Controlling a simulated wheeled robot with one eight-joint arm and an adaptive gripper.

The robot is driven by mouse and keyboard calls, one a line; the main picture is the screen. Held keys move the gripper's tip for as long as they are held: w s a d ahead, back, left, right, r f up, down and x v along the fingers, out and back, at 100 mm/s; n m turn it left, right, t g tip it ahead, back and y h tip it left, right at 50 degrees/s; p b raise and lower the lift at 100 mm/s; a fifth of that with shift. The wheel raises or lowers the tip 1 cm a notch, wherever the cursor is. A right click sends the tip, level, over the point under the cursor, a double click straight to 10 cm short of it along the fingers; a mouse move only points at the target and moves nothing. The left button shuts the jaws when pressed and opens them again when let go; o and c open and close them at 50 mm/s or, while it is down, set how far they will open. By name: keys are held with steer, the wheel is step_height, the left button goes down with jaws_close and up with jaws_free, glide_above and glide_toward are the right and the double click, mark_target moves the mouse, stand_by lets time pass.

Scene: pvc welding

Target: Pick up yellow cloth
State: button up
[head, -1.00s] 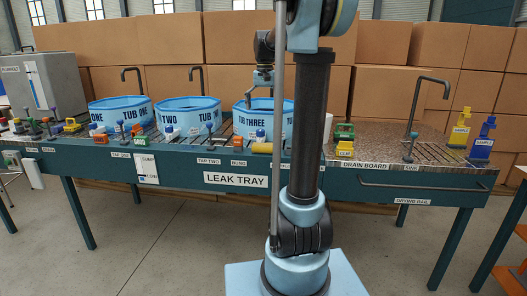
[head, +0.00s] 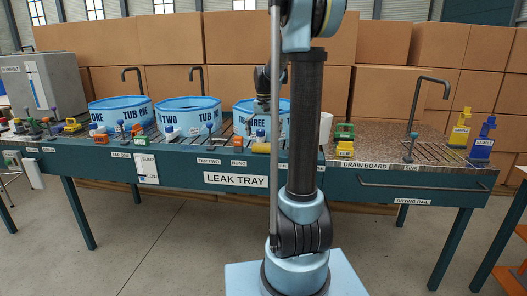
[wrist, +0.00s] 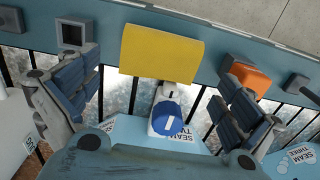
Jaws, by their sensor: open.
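The yellow cloth (wrist: 160,52) lies at the teal front edge of the leak tray, at the top middle of the wrist view. In the head view the yellow cloth (head: 261,148) is a small roll at the front edge, partly hidden by my arm. My gripper (wrist: 155,95) is open, its two blue-grey fingers spread to the left and right. The cloth appears beyond and between them, and nothing is held. In the head view my gripper (head: 263,103) hangs in front of tub three, partly hidden by my arm.
A white bottle with a blue cap (wrist: 166,118) stands between my fingers in the picture, close to the cloth. An orange block (wrist: 250,76) is by the right finger and a grey square socket (wrist: 75,34) by the left. Tub three (head: 252,118) stands behind.

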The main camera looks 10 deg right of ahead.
mark_target(264, 145)
steer(key=shift+f, duration=2.75)
steer(key=c, duration=1.1)
steer(key=shift+r, duration=0.15)
step_height(264, 145, up, 10)
steer(key=shift+f, duration=0.1)
steer(key=shift+o, duration=1.3)
